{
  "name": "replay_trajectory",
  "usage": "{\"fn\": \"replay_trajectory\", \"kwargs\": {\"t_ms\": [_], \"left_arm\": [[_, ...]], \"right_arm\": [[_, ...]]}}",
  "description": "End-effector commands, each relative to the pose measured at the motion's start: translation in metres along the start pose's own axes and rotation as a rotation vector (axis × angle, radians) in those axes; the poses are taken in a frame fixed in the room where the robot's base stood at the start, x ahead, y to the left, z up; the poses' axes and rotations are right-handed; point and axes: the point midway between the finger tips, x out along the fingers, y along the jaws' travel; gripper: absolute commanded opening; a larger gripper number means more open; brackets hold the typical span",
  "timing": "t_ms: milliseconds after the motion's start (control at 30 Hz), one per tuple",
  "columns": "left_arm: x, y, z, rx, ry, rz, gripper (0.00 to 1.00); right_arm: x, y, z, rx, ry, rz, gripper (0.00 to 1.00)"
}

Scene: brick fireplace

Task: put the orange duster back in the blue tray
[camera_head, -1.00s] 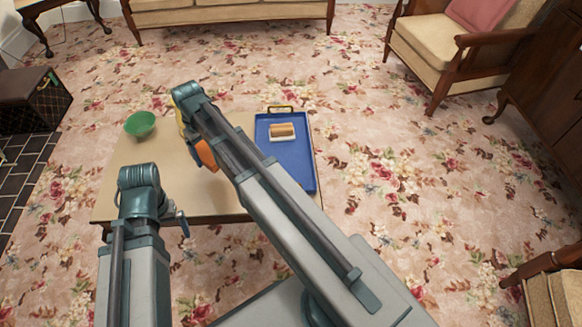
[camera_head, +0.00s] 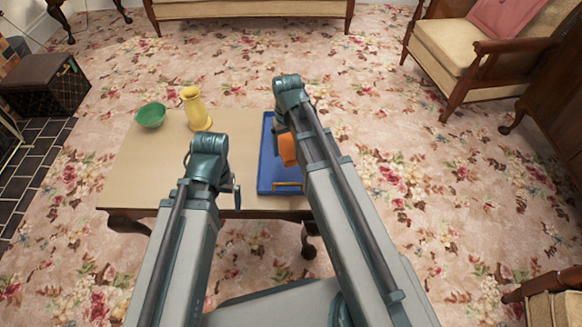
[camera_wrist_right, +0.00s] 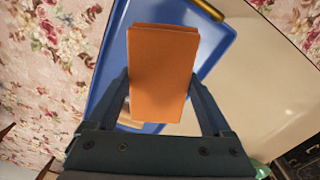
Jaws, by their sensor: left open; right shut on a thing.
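My right gripper (camera_wrist_right: 161,88) is shut on the orange duster (camera_wrist_right: 163,70), a flat-sided block between its two fingers. The duster also shows beside my right arm in the head view (camera_head: 287,150). It is held over the blue tray (camera_head: 267,165), which lies at the right end of the table. The tray's blue floor and rim show behind the duster in the right wrist view (camera_wrist_right: 223,50). I cannot tell the gap between duster and tray. My left gripper (camera_head: 237,192) is open and empty above the table's front part; its fingers are mostly hidden.
The low table (camera_head: 150,172) also holds a green bowl (camera_head: 151,115) and a yellow vase (camera_head: 195,108) at the back left. My right arm hides much of the tray. The tabletop's left and middle are clear. An armchair (camera_head: 465,50) stands back right.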

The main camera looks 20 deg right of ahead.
Motion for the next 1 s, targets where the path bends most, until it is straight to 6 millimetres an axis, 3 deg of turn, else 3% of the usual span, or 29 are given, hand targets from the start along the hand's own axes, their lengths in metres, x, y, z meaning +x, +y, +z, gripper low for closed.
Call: {"fn": "replay_trajectory", "kwargs": {"t_ms": [333,667,1000], "left_arm": [[0.054,0.004,-0.003,0.003,0.001,-0.009,1.00],[0.062,0.004,-0.004,0.004,0.001,-0.010,1.00],[0.097,0.008,-0.006,0.009,0.003,-0.008,1.00]], "right_arm": [[0.055,0.000,0.000,0.000,0.000,0.000,0.39],[0.063,0.000,0.000,0.000,0.000,0.000,0.39],[0.098,0.000,0.000,-0.001,0.000,0.000,0.39]]}}
